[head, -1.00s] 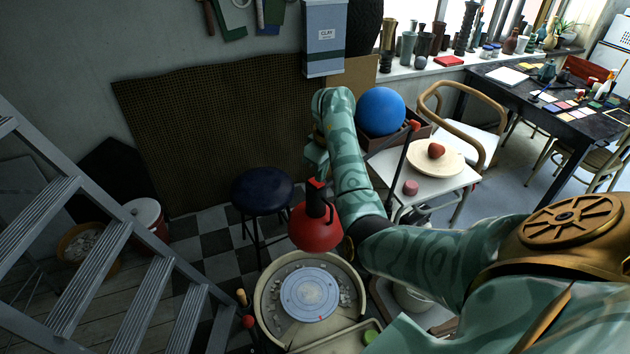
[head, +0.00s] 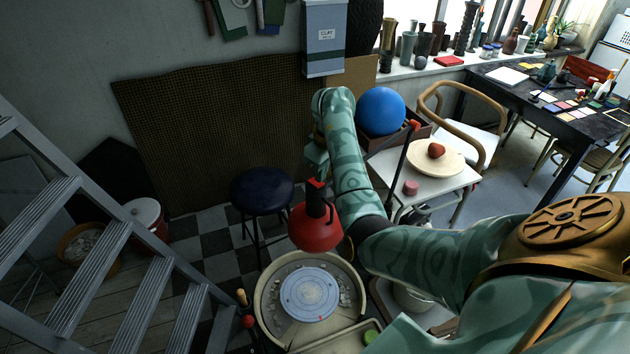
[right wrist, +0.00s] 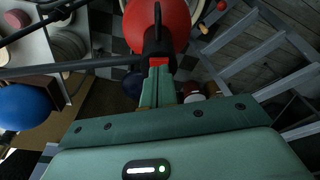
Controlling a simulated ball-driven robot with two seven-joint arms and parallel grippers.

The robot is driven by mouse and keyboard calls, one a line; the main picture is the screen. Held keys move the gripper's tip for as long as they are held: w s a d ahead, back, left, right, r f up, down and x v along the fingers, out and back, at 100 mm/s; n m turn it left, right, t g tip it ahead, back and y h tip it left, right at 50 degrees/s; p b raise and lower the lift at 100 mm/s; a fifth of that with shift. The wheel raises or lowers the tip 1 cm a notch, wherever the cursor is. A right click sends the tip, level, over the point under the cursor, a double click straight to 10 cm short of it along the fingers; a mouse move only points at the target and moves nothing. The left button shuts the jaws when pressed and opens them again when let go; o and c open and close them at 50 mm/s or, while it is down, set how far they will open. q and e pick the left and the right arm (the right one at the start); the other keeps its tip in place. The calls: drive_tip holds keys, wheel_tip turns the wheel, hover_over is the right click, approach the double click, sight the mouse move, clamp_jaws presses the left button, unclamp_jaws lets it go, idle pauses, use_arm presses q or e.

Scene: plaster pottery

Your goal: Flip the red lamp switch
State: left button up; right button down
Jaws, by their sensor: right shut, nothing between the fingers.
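The red lamp (head: 317,229) hangs over the pottery wheel, its dome shade facing down below a black neck. The small red switch (head: 315,185) sits at the top of that neck. In the right wrist view the lamp's red shade (right wrist: 160,22) is at the top, and the red switch (right wrist: 158,62) shows right at my fingertips. My right gripper (head: 317,170) is shut and empty, just above the switch. In the right wrist view my right gripper (right wrist: 158,72) appears to touch or nearly touch it; I cannot tell which. My left gripper is not in view.
The pottery wheel (head: 274,330) stands below the lamp. A dark blue stool (head: 262,190) is behind it to the left. A metal ladder (head: 118,270) fills the left side. A white table with a blue ball (head: 381,111) and a round board (head: 449,163) stands right of my forearm.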

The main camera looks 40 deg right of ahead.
sight(321, 185)
drive_tip(key=shift+f+b, duration=0.8)
drive_tip(key=shift+f, duration=0.1)
wheel_tip(321, 185, up, 7)
drive_tip(key=p, duration=0.5)
drive_tip(key=shift+r+p, duration=0.1)
drive_tip(key=shift+p, duration=0.3)
idle(0.5)
